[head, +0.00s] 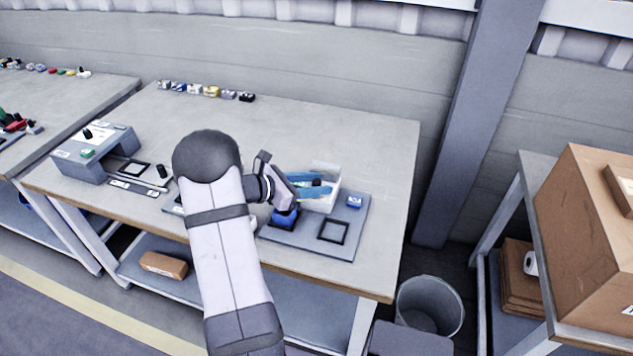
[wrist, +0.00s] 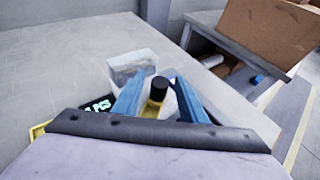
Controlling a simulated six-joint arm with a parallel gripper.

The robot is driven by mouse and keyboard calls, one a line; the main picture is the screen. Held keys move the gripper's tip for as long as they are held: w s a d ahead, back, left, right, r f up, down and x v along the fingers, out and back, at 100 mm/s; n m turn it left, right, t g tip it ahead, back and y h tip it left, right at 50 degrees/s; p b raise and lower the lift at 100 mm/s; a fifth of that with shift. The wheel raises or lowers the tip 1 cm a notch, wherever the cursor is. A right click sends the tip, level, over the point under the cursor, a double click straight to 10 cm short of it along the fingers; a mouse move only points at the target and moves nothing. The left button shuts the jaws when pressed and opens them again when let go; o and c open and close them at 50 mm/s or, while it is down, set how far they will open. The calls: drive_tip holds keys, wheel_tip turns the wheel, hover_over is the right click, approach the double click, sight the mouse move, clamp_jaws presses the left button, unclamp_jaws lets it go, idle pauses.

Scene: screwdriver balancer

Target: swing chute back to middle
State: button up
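My gripper (wrist: 158,82) has two blue fingers, which stand apart. Between them is a black knob (wrist: 158,88) on a yellow piece, with slim gaps beside it. In the head view my gripper (head: 316,187) is at the white bin (head: 325,202) on the right part of the bench. The wrist view shows that bin (wrist: 142,60) just beyond the fingers. I cannot make out the chute as a whole; the yellow piece may be part of it, and my gripper and wrist hide the rest.
A grey board (head: 300,235) holds a square black frame (head: 333,231), a small blue block (head: 354,202) and a blue box (head: 285,217). A black sign with green lettering (wrist: 97,106) is left of the fingers. A grey fixture (head: 95,152) stands at bench left.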

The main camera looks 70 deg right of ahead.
drive_tip(key=shift+s+d, duration=0.1)
clamp_jaws()
